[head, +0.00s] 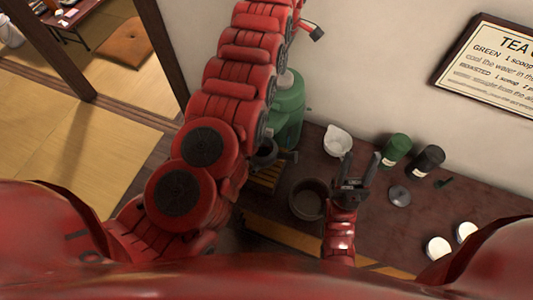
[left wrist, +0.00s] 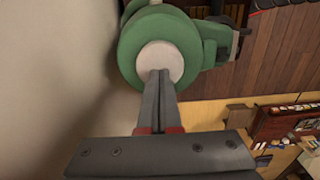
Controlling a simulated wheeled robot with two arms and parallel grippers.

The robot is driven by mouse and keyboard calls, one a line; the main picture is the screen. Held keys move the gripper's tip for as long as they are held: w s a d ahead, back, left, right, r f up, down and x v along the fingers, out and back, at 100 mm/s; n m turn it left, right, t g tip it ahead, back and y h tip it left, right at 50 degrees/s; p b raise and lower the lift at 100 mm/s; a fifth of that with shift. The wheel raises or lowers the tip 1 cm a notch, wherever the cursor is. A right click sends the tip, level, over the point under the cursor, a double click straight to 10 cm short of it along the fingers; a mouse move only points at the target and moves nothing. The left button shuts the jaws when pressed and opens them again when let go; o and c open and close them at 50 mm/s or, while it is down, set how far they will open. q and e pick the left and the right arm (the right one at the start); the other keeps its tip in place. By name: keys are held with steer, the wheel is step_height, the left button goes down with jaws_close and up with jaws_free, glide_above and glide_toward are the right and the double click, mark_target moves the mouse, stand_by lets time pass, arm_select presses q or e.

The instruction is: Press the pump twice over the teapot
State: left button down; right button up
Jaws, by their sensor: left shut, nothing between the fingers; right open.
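The green pump pot (head: 290,100) stands by the wall, partly hidden behind my left arm. Its round white top button (left wrist: 150,62) shows in the left wrist view. My left gripper (left wrist: 160,76) is shut and empty; its fingertips overlap the button in that view, and whether they touch it I cannot tell. In the head view its fingers are hidden. A dark vessel (head: 265,153), seemingly the teapot, is at the pot's foot by a slatted wooden stand (head: 270,176), mostly hidden by my arm. My right gripper (head: 357,165) is open and empty above the counter.
On the dark counter are a white spouted bowl (head: 338,140), a dark round bowl (head: 308,199), a green canister (head: 396,150), a black canister (head: 428,160), a grey lid (head: 399,196) and two white-topped cups (head: 438,248). A framed sign (head: 490,65) hangs on the wall.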

arm_select(q)
steer(key=shift+f, duration=0.1)
steer(key=shift+s+f+b, duration=0.1)
steer(key=shift+f+b, duration=1.05)
steer(key=shift+f, duration=0.55)
steer(key=shift+r, duration=1.75)
steer(key=shift+r, duration=0.1)
